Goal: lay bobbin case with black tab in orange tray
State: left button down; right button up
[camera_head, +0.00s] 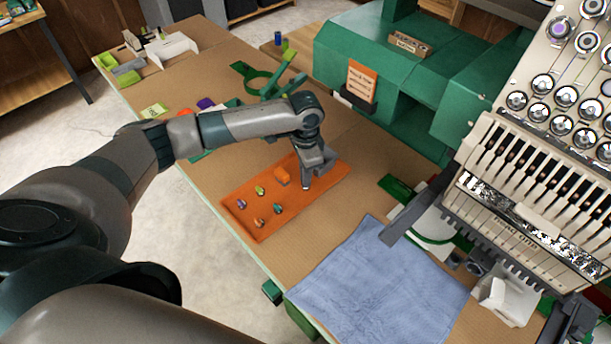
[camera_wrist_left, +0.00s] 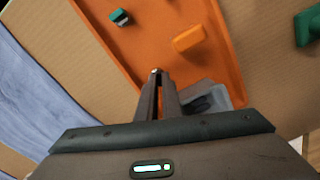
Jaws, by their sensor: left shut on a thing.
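The shallow orange tray (camera_head: 247,224) lies on the tan work table, and its floor also shows in the left wrist view (camera_wrist_left: 150,42). My left gripper (camera_head: 306,184) points down over the tray's right end. In the left wrist view its fingers (camera_wrist_left: 157,74) are closed together, with a tiny shiny bit at the tips. I take this to be the bobbin case, mostly hidden by the fingers; its tab colour cannot be seen. Several small bobbin cases with coloured tabs (camera_head: 241,203) lie in the tray's left part. My right gripper is not in view.
An orange block (camera_head: 282,175) stands in the tray close to my left gripper. A blue cloth (camera_head: 375,285) lies at the front. A green machine (camera_head: 400,85) stands behind, and a large cream machine (camera_head: 550,190) with spools fills the right.

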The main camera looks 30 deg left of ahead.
pick_arm(q)
jog(key=shift+f, duration=0.6)
dwell(0.6)
jog(key=c, duration=1.8)
grip_release()
jog(key=shift+c, duration=0.2)
jog(key=shift+r, duration=0.15)
notch_tip(320, 180, up, 17)
jog(key=b, duration=0.4)
jog(key=shift+r, duration=0.2)
